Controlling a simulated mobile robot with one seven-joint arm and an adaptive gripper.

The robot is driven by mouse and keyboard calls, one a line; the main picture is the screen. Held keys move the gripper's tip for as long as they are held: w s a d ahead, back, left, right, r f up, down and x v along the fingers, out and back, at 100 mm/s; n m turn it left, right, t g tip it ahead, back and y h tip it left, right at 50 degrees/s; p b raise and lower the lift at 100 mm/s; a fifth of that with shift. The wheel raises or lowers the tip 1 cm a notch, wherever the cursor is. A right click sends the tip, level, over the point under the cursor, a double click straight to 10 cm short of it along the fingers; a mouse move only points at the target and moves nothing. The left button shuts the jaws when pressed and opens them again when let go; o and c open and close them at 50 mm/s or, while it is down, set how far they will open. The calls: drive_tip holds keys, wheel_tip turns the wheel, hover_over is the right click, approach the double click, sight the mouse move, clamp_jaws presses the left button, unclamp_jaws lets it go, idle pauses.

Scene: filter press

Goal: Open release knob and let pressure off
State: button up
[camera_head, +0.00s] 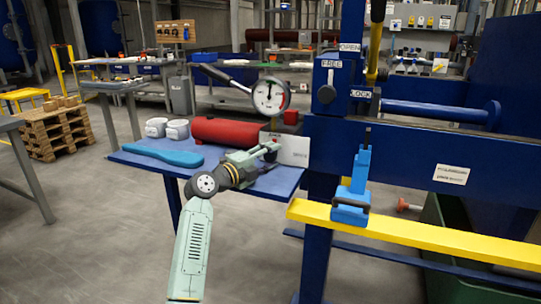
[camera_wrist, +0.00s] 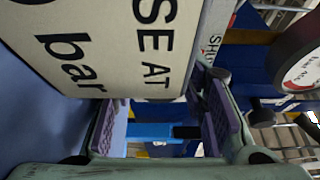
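My gripper (camera_head: 262,160) is over the blue side table, close to the small fittings beneath the pressure gauge (camera_head: 270,95). In the wrist view its two purple-padded fingers stand well apart, so my gripper (camera_wrist: 160,128) is open, with nothing clearly held. A white plate (camera_head: 291,150) stands just right of the gripper; in the wrist view a large white plate (camera_wrist: 125,45) reading "SEAT" and "bar" covers the upper left. A small dark part (camera_head: 268,147) shows at the fingertips; I cannot tell whether it is the release knob. Part of a "SHUT" label (camera_wrist: 214,45) shows beside the plate.
A red cylinder (camera_head: 225,131), white containers (camera_head: 166,128) and a blue flat item (camera_head: 163,153) are on the blue side table (camera_head: 135,163). The blue press frame (camera_head: 410,155) and yellow rail (camera_head: 410,231) stand right.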

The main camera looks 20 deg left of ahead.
drive_tip(key=shift+w, duration=0.15)
drive_tip(key=c, duration=0.9)
drive_tip(key=shift+r+m+g+p, duration=0.3)
drive_tip(key=shift+m+p, duration=0.5)
drive_tip(key=shift+m+y, duration=0.3)
drive_tip(key=shift+m, duration=0.3)
drive_tip(key=shift+f+m+g+p, duration=0.3)
drive_tip(key=shift+m+g, duration=0.1)
drive_tip(key=shift+m, duration=0.2)
drive_tip(key=o, duration=0.9)
